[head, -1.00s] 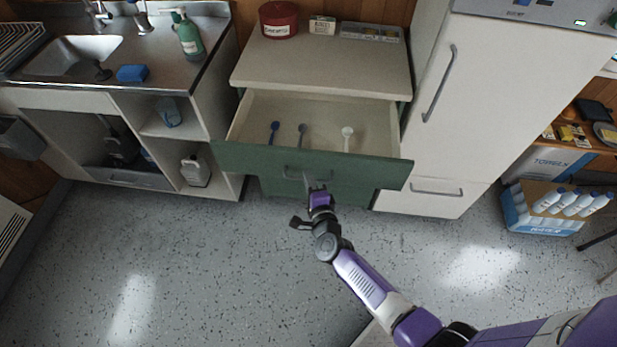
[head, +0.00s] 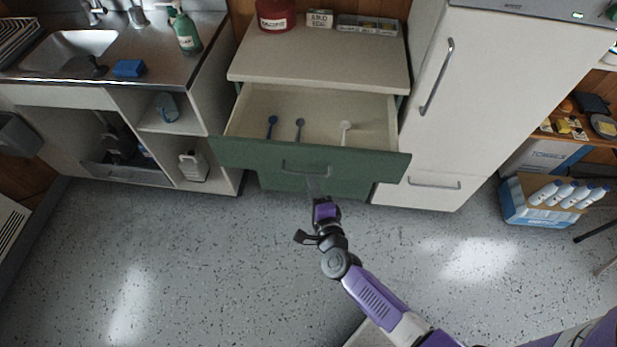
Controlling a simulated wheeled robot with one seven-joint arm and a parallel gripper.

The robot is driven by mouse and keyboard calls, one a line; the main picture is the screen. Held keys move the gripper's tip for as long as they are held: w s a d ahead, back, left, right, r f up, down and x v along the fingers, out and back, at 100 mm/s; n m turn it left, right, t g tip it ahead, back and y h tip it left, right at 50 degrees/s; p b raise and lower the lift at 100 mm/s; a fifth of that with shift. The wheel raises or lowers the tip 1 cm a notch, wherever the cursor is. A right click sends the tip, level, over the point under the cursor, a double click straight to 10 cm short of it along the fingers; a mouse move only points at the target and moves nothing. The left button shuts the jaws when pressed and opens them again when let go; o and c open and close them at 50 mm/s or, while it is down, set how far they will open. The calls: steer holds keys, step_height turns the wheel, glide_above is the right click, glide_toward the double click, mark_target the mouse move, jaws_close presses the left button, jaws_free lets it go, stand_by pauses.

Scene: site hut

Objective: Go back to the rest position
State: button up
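My gripper (head: 314,188) is in the head view, just in front of the open green-fronted drawer (head: 240,155). It points toward the drawer's handle (head: 306,170) with a small gap between them. The fingers are small and dark here, and I cannot tell whether they are open or shut. Nothing shows held in them. My purple and grey arm reaches in from the lower right. Inside the drawer lie a dark blue utensil (head: 272,121), a grey-blue utensil (head: 299,124) and a white one (head: 346,127).
A sink counter (head: 150,60) with open shelves stands at the left. A white fridge (head: 465,95) stands right of the drawer unit. A box of bottles (head: 520,211) is on the floor at the right. The speckled floor (head: 190,260) in front is clear.

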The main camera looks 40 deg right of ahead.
steer(key=shift+v, duration=0.9)
steer(key=s+a+r+n+t+y, duration=0.25)
steer(key=a+r+n, duration=0.25)
steer(key=r+n, duration=0.5)
steer(key=s+a+r+n+y, duration=0.1)
steer(key=s+r+n, duration=0.3)
steer(key=s, duration=0.4)
steer(key=s+a+r+n+g+y+b, duration=0.1)
steer(key=s+a+r+n+y, duration=0.1)
steer(key=s+a+r+n, duration=0.2)
steer(key=s+a+r+n+y, duration=0.2)
steer(key=s+r+n, duration=0.3)
steer(key=s, duration=0.7)
steer(key=shift+a+n+b, duration=0.3)
steer(key=shift+a+n, duration=0.1)
steer(key=shift+n, duration=0.5)
